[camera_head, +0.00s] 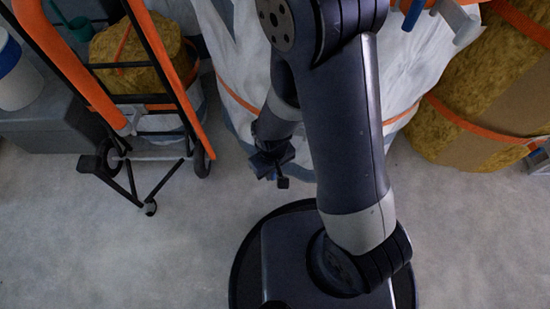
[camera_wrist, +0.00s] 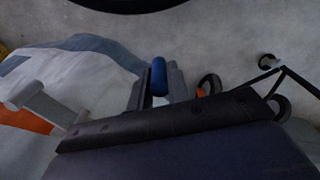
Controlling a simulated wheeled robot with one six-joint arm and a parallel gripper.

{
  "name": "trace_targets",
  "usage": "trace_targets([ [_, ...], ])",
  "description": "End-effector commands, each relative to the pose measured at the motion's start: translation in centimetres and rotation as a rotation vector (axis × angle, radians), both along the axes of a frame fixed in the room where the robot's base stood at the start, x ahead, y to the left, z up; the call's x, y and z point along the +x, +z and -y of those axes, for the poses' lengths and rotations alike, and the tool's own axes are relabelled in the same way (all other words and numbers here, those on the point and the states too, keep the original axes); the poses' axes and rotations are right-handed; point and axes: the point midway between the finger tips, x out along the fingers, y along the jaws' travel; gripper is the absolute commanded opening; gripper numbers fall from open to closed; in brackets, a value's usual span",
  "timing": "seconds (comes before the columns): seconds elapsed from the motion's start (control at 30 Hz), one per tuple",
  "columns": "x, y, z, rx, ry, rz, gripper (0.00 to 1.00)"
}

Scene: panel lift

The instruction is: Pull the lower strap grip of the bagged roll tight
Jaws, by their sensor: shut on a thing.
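The bagged roll (camera_head: 238,72) stands behind my arm in the head view, in a whitish bag with an orange strap (camera_head: 236,97) around it. The bag (camera_wrist: 85,68) fills the left of the wrist view, with a piece of orange strap (camera_wrist: 28,120) beside a pale T-shaped piece (camera_wrist: 38,98). My gripper (camera_head: 271,178) is low in front of the bag. In the wrist view it is shut on a blue grip (camera_wrist: 158,76), which sits between the fingers. How the grip joins its strap is hidden, and the grip cannot be made out in the head view.
An orange and black hand truck (camera_head: 163,62) stands at the left, with a yellow wool roll (camera_head: 112,62) behind it. Another strapped wool roll (camera_head: 475,95) is at the right. A grey box (camera_head: 50,125) is at far left. The floor (camera_head: 120,255) at lower left is clear.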

Motion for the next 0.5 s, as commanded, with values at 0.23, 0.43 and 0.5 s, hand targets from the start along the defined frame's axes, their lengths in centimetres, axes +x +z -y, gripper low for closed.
trace_targets([
  [0.23, -0.39, -0.04, 0.08, -0.005, 0.0, -0.011, 0.0],
  [0.43, -0.27, -0.04, 0.07, -0.004, 0.0, -0.008, 0.33],
  [0.5, -0.22, -0.03, 0.06, -0.003, 0.0, -0.007, 0.39],
])
